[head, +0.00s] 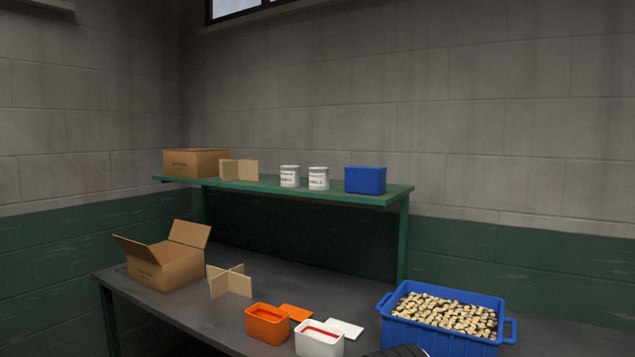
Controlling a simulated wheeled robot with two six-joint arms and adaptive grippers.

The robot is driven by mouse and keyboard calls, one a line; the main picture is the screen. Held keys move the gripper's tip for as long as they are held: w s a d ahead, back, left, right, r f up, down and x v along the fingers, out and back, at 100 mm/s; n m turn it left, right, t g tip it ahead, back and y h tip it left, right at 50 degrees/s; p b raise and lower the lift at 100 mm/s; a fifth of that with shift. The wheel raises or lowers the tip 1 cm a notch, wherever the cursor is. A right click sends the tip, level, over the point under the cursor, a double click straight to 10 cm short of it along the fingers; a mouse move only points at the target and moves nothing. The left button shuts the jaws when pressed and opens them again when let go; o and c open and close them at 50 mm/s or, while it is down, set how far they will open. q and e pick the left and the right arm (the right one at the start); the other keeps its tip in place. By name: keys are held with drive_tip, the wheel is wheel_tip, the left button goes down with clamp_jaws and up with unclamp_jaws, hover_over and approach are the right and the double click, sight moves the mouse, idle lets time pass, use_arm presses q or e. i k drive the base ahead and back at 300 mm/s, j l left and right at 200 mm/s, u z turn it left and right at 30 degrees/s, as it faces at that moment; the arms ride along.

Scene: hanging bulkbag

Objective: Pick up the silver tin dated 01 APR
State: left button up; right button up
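Two pale tins stand upright side by side on the green shelf (370,197), a left tin (290,178) and a right tin (319,180). Both have dark printing on the front, too small for me to read a date. They look whitish grey, and I cannot tell which one, if either, is dated 01 APR. A small gap shows between them. Neither of my grippers can be made out in the head view.
On the shelf are a cardboard box (195,163), a divider (239,171) and a blue box (365,180). Below, the grey bench (215,318) holds an open carton (165,266), another divider (230,283), an orange tub (267,327), a white tub (319,342) and a filled blue crate (440,334).

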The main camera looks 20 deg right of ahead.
sight(319, 177)
drive_tip(key=i+j+z, duration=0.1)
drive_tip(key=z, duration=0.35)
drive_tip(key=i+j+z, duration=0.1)
drive_tip(key=z, duration=0.3)
drive_tip(key=j+z, duration=0.25)
drive_tip(key=z, duration=0.2)
drive_tip(key=i+j+z, duration=0.1)
drive_tip(key=z, duration=0.35)
drive_tip(key=j+z, duration=0.5)
drive_tip(key=z, duration=0.35)
drive_tip(key=j+z, duration=0.2)
drive_tip(key=z, duration=0.25)
drive_tip(key=k+l, duration=0.05)
